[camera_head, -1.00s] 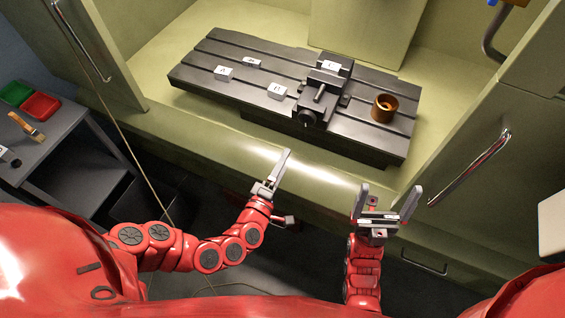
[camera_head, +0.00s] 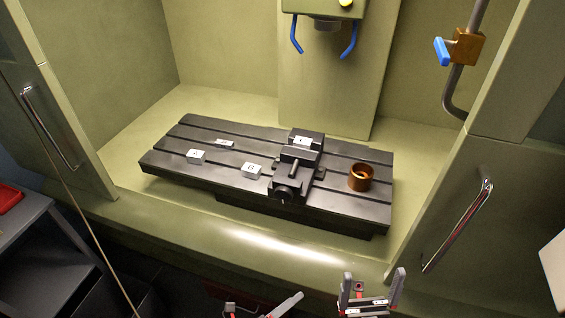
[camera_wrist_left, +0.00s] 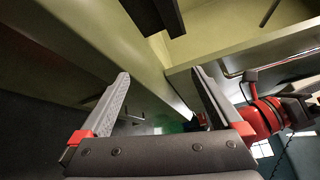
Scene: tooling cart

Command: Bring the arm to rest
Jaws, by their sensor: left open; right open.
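My left gripper (camera_head: 268,308) is at the bottom edge of the head view, in front of the machine's sill. Its arm is mostly out of frame. In the left wrist view its two grey fingers (camera_wrist_left: 160,100) stand wide apart with nothing between them. My right gripper (camera_head: 372,288) is at the bottom of the head view, to the right of the left one. Its fingers point up, spread apart and empty. Both grippers are clear of the black slotted table.
The black slotted table (camera_head: 215,180) carries a vise (camera_head: 295,165), a brown ring (camera_head: 361,178) and several small white labelled blocks (camera_head: 252,170). A green cabinet encloses it, with door handles (camera_head: 465,225) on both sides. A red bin (camera_head: 8,198) is at far left.

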